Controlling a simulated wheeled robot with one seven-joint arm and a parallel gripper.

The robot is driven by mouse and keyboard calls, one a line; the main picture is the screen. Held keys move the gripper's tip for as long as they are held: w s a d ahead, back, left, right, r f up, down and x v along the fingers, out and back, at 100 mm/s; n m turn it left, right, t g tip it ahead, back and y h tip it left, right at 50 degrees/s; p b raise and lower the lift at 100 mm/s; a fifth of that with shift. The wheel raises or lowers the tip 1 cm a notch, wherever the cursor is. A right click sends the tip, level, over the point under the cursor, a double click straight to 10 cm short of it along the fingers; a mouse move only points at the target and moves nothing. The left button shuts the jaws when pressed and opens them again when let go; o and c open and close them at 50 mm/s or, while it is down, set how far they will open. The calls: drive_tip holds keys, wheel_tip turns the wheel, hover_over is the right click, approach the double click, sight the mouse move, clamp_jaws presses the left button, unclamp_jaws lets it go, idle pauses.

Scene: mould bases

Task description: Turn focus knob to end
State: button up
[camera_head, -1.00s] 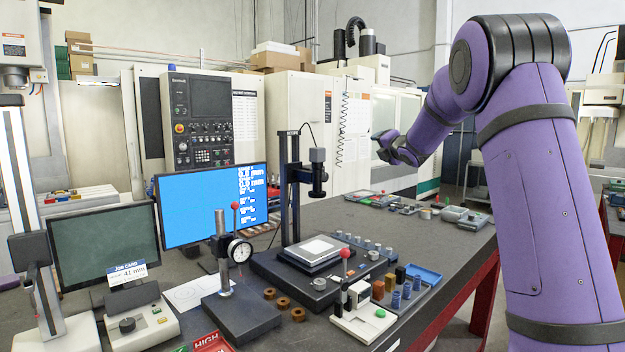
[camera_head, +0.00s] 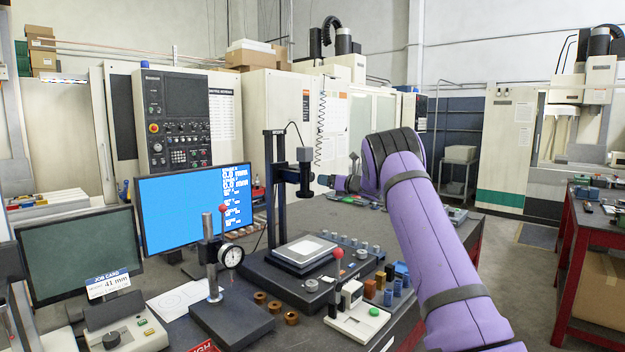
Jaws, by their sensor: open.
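A dark upright column (camera_head: 274,205) stands on a black base (camera_head: 290,285) and carries a camera head (camera_head: 304,178) on a bracket. I cannot clearly make out a focus knob on this column; it is too small or hidden at this distance. My gripper (camera_head: 326,181) is small in the picture, open and pointing left. It appears just right of the camera head, level with it. I cannot tell the gap between them in depth. No object shows between the fingers.
A blue screen (camera_head: 193,208) stands left of the column. A dial gauge stand (camera_head: 211,255), brass rings (camera_head: 275,307) and a small fixture with a red ball lever (camera_head: 338,254) crowd the front. Blocks stand right of the base. The table's right edge is near my arm.

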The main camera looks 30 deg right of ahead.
sight(312, 177)
drive_tip(key=x, duration=0.7)
drive_tip(key=shift+w, duration=0.3)
drive_tip(key=shift+c, duration=0.2)
